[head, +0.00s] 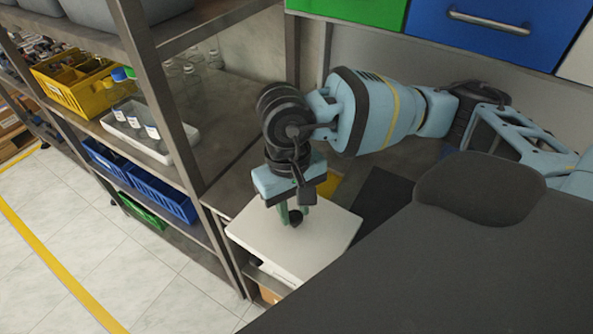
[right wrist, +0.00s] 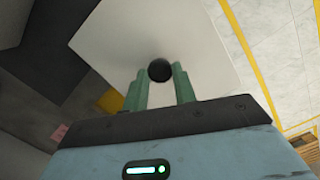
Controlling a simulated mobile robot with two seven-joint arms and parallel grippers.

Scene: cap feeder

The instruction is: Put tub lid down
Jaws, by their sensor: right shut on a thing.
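The tub lid (head: 327,232) is a flat white square plate with a small black knob (head: 296,217) at its middle. My right gripper (head: 291,215) points down at the lid, shut on the knob with its green fingers on either side. In the right wrist view the knob (right wrist: 159,70) shows at the fingertips and the white lid (right wrist: 112,38) spreads out beyond them. The lid looks roughly level beside the shelf rack. I cannot tell whether it rests on anything, as it hides what lies directly below. My left gripper is out of view.
A metal rack post (head: 170,105) stands close left of the lid. The rack holds a yellow bin (head: 72,88), a white tray (head: 160,155) with bottles, and blue bins (head: 160,200). Blue and green drawers (head: 480,30) hang behind the arm. Open floor (head: 70,240) lies left.

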